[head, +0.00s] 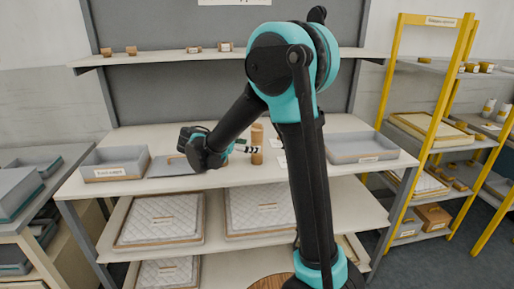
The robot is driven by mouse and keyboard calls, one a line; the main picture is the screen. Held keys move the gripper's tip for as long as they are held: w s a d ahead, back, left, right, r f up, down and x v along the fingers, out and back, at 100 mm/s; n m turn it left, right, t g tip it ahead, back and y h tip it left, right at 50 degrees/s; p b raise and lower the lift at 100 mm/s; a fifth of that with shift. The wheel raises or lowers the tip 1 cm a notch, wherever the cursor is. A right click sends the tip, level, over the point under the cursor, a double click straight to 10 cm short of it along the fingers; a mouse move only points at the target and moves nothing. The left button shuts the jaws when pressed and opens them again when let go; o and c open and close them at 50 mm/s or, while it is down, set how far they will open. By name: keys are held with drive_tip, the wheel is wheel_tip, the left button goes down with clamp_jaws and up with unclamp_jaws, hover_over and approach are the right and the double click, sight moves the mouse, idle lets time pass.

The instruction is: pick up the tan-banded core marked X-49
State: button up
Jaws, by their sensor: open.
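A brown upright core (257,137) stands on the worktop (225,178), left of my upright arm link. Its marking and any tan band are too small to make out, so I cannot tell whether it is X-49. My gripper (250,149) comes in low from the left and points right at this core. It is open, with its fingertips at or just in front of the core's lower part. I cannot tell whether they touch it. My arm hides part of the worktop behind it.
Short brown rolls (131,50) and labelled rolls (225,46) sit on the upper shelf (165,57). Grey trays stand at the worktop's left (115,172) and right (362,158). Quilted pads (163,217) lie below. A yellow rack (440,90) stands right.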

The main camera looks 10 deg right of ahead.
drive_tip(key=shift+x, duration=2.6)
drive_tip(key=shift+w+a, duration=0.1)
drive_tip(key=shift+w, duration=0.05)
drive_tip(key=c, duration=1.3)
